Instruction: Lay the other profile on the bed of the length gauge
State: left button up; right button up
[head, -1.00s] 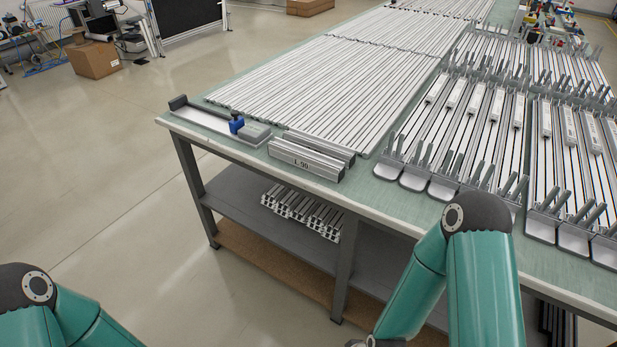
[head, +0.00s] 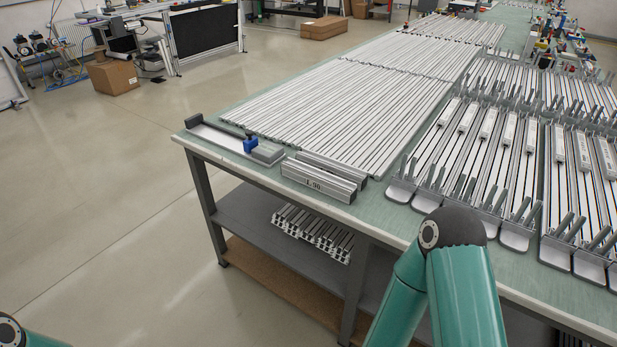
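The length gauge (head: 215,136) lies at the near left corner of the table, a long light bed with a dark stop at its left end. A blue slider (head: 250,144) and a grey block (head: 268,153) are at its right end. I see no profile lying on the gauge's bed. Just right of it, two short aluminium profiles lie side by side near the front edge: the front one (head: 300,178) is marked "L 90", the other (head: 345,170) is behind it. Both my grippers are out of view; only arm links show at the bottom.
Many long profiles (head: 350,105) cover the table behind the gauge. Racks with upright prongs (head: 470,190) stand to the right. Short profiles (head: 310,230) lie on the shelf below. A narrow strip of green tabletop (head: 385,212) is bare near the front edge.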

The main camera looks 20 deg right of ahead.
aim_at(220, 136)
jog(key=i, duration=0.95)
jog(key=z, duration=0.05)
